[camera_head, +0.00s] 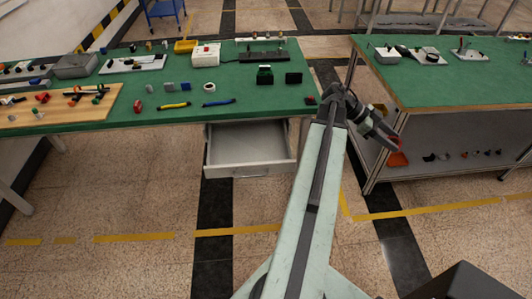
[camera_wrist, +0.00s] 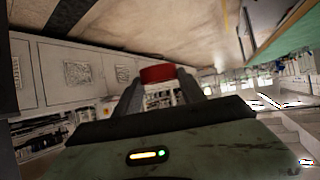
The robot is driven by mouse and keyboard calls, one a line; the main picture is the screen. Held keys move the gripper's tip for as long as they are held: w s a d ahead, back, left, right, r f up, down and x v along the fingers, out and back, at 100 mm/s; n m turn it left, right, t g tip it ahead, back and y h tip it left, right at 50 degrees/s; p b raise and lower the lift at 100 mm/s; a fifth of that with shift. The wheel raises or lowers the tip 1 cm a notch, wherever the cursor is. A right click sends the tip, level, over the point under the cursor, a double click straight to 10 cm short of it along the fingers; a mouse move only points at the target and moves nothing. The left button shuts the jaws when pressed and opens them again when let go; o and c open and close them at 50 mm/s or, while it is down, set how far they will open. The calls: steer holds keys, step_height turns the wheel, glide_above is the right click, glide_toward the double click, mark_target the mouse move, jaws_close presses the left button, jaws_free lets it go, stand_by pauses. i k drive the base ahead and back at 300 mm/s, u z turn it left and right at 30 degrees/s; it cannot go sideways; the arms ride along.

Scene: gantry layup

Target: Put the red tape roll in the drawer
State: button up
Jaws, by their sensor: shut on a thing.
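The red tape roll (camera_wrist: 158,73) shows in the wrist view as a short red cylinder between the two fingers of my gripper (camera_wrist: 160,88). The gripper is shut on it. In the head view my gripper (camera_head: 394,139) is off to the right of the arm, in front of the right bench, and the roll is hard to make out there. The drawer (camera_head: 250,166) is pulled open under the right end of the left bench, left of my arm. Its pale inside looks empty.
The left green bench (camera_head: 240,104) carries tools, a white tape roll (camera_head: 209,87), a small red item (camera_head: 138,106) and several blocks. The right bench (camera_head: 460,85) has a shelf below with small parts. Floor before the drawer is clear.

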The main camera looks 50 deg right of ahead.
mark_target(244, 157)
steer(key=u, duration=0.8)
steer(key=i, duration=1)
steer(key=z, duration=0.05)
